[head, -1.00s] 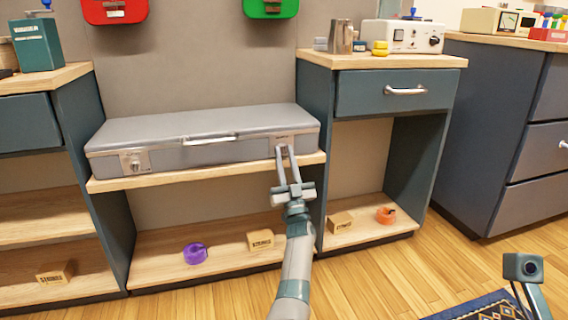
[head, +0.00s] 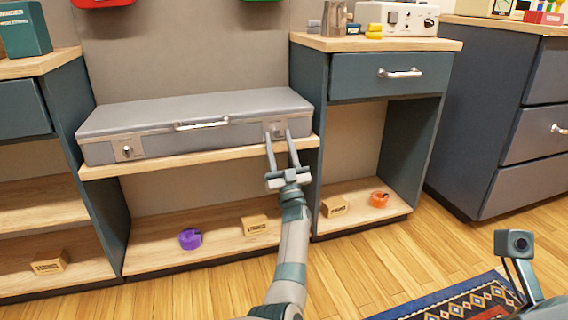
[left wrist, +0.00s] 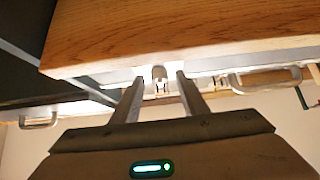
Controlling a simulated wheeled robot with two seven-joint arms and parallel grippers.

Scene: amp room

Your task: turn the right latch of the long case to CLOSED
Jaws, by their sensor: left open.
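The long grey case (head: 195,113) lies shut on a wooden shelf, with a handle (head: 201,124) on its front. The right latch (head: 277,129) is on the front near the right end; it also shows in the left wrist view (left wrist: 158,73). Its turn position is too small to tell. The left latch (head: 127,151) has a small round knob. My left gripper (head: 279,136) is open, with one finger to each side of the right latch; the left wrist view also shows the latch between the fingertips (left wrist: 157,88). I cannot tell whether they touch it. My right gripper's fingers are out of view.
The shelf edge (head: 200,161) runs just below the case. A blue cabinet (head: 312,95) stands close to its right end. Small boxes (head: 255,226), a purple roll (head: 190,238) and an orange roll (head: 379,199) lie on the lower boards.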

